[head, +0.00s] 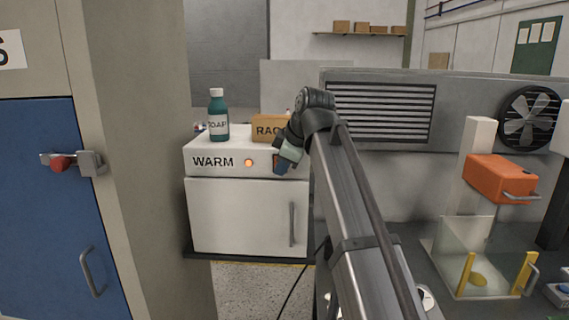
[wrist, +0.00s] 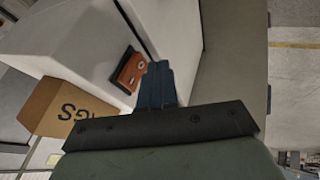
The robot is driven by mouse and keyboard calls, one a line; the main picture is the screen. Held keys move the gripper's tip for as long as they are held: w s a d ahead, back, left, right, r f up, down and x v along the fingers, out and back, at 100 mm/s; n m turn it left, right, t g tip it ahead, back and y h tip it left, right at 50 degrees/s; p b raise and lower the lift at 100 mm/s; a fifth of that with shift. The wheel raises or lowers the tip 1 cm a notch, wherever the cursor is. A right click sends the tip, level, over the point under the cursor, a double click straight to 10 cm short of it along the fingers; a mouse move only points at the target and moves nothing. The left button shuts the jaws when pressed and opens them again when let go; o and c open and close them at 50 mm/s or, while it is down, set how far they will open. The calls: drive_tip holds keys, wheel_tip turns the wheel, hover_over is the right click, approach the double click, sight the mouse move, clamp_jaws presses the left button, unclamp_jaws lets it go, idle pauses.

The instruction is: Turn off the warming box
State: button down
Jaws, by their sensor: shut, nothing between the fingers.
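The warming box (head: 245,215) is a white cabinet marked WARM, with a round orange light (head: 249,162) glowing on its upper front panel. In the wrist view, an orange-brown switch plate (wrist: 128,72) with a dark part in it sits on the white front face. In the head view, my gripper hides most of it. My gripper (head: 280,166) is in front of the panel's right end. Its blue fingers (wrist: 157,70) are shut and empty, with their tips beside the plate's edge. I cannot tell whether they touch it.
A teal soap bottle (head: 218,118) and a cardboard rags box (head: 268,127) stand on top of the warming box; the rags box also shows in the wrist view (wrist: 62,108). A blue door (head: 45,200) is at left. An orange-headed device (head: 500,180) stands at right.

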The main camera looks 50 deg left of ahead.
drive_tip(key=shift+w+a+f, duration=0.1)
drive_tip(key=shift+w+a, duration=0.45)
drive_tip(key=shift+w+a+f, duration=0.1)
idle(0.3)
drive_tip(key=shift+r, duration=0.85)
